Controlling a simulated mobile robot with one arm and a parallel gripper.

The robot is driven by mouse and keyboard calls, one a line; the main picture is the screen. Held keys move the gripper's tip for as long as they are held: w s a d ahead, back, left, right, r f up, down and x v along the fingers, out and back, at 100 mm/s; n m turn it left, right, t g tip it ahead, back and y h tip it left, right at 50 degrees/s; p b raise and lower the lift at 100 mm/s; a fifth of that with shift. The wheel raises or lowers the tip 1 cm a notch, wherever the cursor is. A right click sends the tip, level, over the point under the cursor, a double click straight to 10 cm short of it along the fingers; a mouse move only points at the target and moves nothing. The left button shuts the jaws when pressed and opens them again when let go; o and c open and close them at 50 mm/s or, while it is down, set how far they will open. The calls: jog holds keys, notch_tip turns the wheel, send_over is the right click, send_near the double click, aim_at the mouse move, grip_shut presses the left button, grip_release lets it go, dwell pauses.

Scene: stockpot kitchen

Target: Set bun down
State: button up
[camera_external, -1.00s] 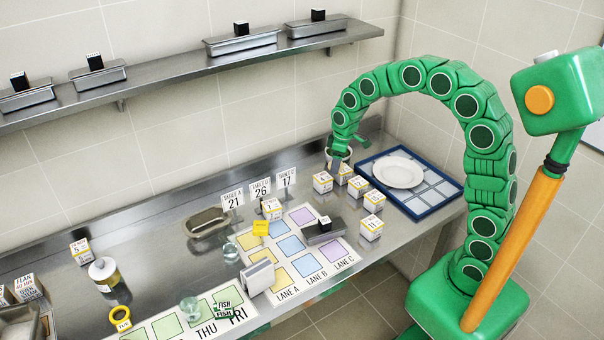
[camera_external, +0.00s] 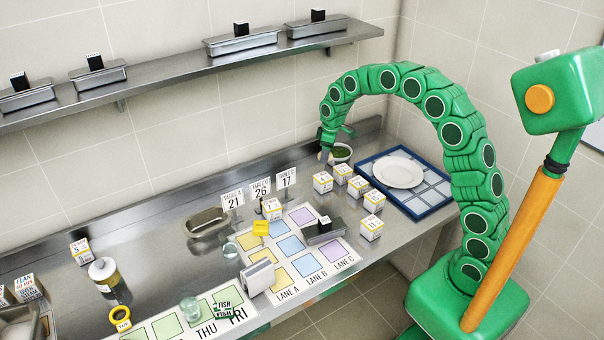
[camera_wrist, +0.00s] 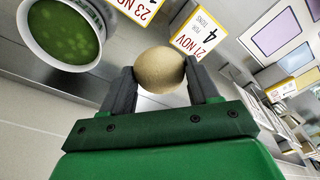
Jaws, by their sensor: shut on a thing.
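The round tan bun (camera_wrist: 160,68) is between the two dark fingers of my gripper (camera_wrist: 162,88) in the wrist view. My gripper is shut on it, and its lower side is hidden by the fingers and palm. In the outside view my gripper (camera_external: 326,143) is above the steel counter, just left of a bowl of green soup (camera_external: 342,152). The bun is too small to make out clearly there. The white-rimmed soup bowl (camera_wrist: 62,32) is at the upper left of the wrist view, apart from the bun.
Several dated label cubes (camera_external: 323,182) stand in front of the bowl. A white plate (camera_external: 398,172) sits on a blue-edged tray (camera_external: 437,206) to the right. Table number cards (camera_external: 260,189) and a metal pan (camera_external: 207,223) stand left. Bare counter (camera_external: 290,155) lies behind the cards.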

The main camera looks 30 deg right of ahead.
send_over(311, 171)
jog(key=s, duration=0.1)
jog(key=f, duration=0.6)
jog(key=shift+s+d, duration=0.15)
jog(key=shift+d, duration=0.05)
jog(key=shift+w+f, duration=0.4)
jog(key=shift+f, duration=1.6)
jog(key=shift+f, duration=0.1)
jog(key=o, duration=1)
jog(key=shift+o, duration=0.2)
